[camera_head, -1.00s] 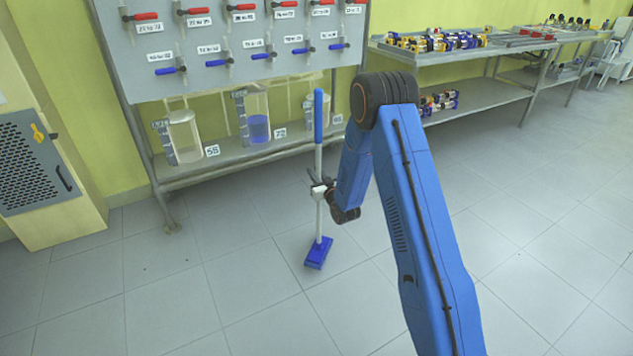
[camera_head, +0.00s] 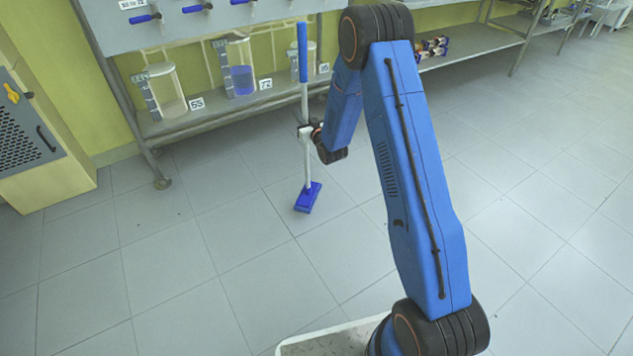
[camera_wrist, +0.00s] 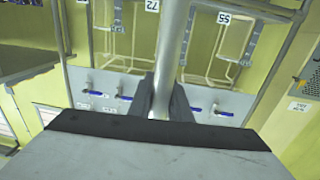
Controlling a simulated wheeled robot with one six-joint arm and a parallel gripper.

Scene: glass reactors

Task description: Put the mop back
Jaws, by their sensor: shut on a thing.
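The mop (camera_head: 305,150) stands nearly upright in the head view, with a blue grip at the top, a pale pole and a blue head low over the floor tiles. I cannot tell whether its head touches the floor. My gripper (camera_head: 306,130) is shut on the pole around its middle. In the wrist view, the pole (camera_wrist: 173,50) runs between the two dark fingers of my gripper (camera_wrist: 172,98). The mop's blue head is out of the wrist view.
A metal rack (camera_head: 190,122) with glass vessels, one holding blue liquid (camera_head: 242,80), stands behind the mop. A yellow cabinet (camera_head: 50,178) is at the left. A shelf (camera_head: 470,48) is at the back right. The tiled floor (camera_head: 180,270) in front is clear.

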